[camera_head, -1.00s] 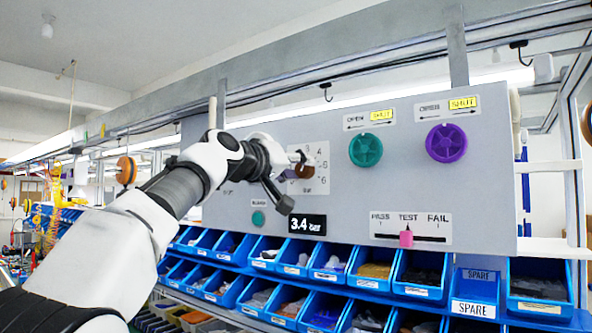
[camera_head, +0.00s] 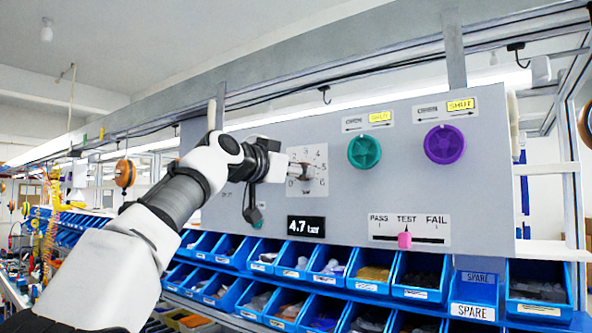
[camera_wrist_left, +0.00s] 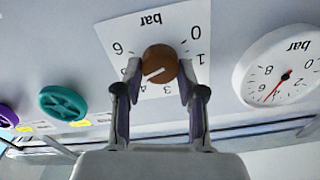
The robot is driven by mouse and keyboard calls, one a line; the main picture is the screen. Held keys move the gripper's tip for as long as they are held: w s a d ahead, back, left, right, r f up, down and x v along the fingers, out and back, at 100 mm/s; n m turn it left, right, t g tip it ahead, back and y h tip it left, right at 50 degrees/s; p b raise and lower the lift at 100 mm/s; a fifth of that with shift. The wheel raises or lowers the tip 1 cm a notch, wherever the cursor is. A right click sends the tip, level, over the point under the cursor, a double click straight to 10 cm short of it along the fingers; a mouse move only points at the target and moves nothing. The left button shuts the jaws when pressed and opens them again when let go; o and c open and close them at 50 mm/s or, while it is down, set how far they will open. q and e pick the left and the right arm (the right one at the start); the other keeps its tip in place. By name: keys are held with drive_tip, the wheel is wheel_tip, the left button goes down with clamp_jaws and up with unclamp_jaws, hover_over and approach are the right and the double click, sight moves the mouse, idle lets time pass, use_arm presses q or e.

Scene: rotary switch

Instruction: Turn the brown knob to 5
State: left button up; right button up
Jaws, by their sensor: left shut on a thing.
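The brown knob (camera_wrist_left: 160,62) sits at the middle of a white dial plate marked 0 to 6 bar. My left gripper (camera_wrist_left: 160,77) is shut on it, one finger on each side. In the wrist view the dial is upside down, and the knob's white pointer line slants to the lower left. The left finger hides the scale near 5. In the head view my left gripper (camera_head: 291,171) reaches the dial plate (camera_head: 320,184) from the left and partly covers the knob. The black display (camera_head: 306,227) below reads 4.7 bar. My right gripper is out of view.
A green knob (camera_head: 365,151) and a purple knob (camera_head: 445,143) are on the same grey panel, right of the dial. A pink slider (camera_head: 405,240) sits below them near TEST. A round gauge (camera_wrist_left: 283,66) shows in the wrist view. Blue bins (camera_head: 420,276) line the space under the panel.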

use_arm(q)
drive_tip(key=shift+m, duration=0.6)
drive_tip(key=o, duration=1.1)
drive_tip(key=shift+o, duration=0.2)
drive_tip(key=shift+w+f, duration=0.1)
drive_tip(key=shift+w, duration=0.05)
drive_tip(key=shift+d, duration=0.1)
drive_tip(key=v, duration=0.7)
